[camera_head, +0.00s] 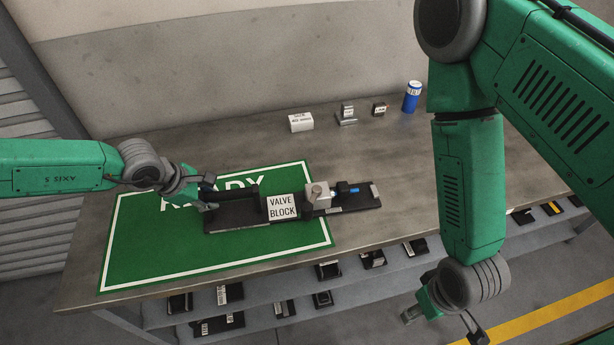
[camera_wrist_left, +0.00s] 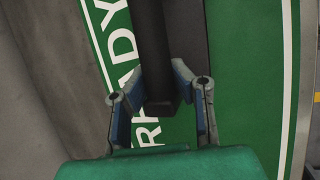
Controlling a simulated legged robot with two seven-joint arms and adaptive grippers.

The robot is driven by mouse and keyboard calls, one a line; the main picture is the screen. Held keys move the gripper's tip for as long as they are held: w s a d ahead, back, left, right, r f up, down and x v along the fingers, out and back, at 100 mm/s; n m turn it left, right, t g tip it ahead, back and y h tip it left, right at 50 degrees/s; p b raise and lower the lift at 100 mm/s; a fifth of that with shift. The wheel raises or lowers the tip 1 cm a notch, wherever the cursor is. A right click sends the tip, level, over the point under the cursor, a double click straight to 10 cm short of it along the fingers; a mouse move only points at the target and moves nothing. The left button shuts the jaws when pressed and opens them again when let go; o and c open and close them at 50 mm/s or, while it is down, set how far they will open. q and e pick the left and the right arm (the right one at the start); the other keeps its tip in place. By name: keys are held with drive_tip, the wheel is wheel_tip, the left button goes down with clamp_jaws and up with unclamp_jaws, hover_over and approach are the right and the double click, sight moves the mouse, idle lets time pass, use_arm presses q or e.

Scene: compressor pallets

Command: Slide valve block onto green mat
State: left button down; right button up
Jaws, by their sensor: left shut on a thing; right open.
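The valve block (camera_head: 283,207) is a long black base with a white label reading VALVE BLOCK and grey fittings on top. Most of it lies over the green mat (camera_head: 150,249); its right end extends past the mat's right edge onto the bare table. My left gripper (camera_head: 207,197) is shut on the block's black bar at its left end. In the left wrist view the fingers (camera_wrist_left: 161,100) close around the dark bar (camera_wrist_left: 152,50), with the mat (camera_wrist_left: 240,85) below. My right gripper (camera_head: 445,322) is open and empty, low in front of the table, away from the block.
A white box (camera_head: 301,122), small grey items (camera_head: 347,114) and a blue can (camera_head: 412,96) stand along the table's back. The table (camera_head: 395,165) is clear to the right of the block. Shelves with several dark parts (camera_head: 284,309) lie below the front edge.

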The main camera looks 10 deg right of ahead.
use_arm(q)
drive_tip(key=a, duration=0.4)
drive_tip(key=shift+a+f, duration=0.15)
drive_tip(key=shift+s+a+p, duration=0.1)
drive_tip(key=shift+a+p, duration=0.2)
drive_tip(key=shift+a, duration=0.35)
drive_tip(key=shift+d, duration=0.1)
drive_tip(key=c, duration=1.4)
unclamp_jaws()
drive_tip(key=shift+o, duration=0.2)
drive_tip(key=shift+d, duration=0.1)
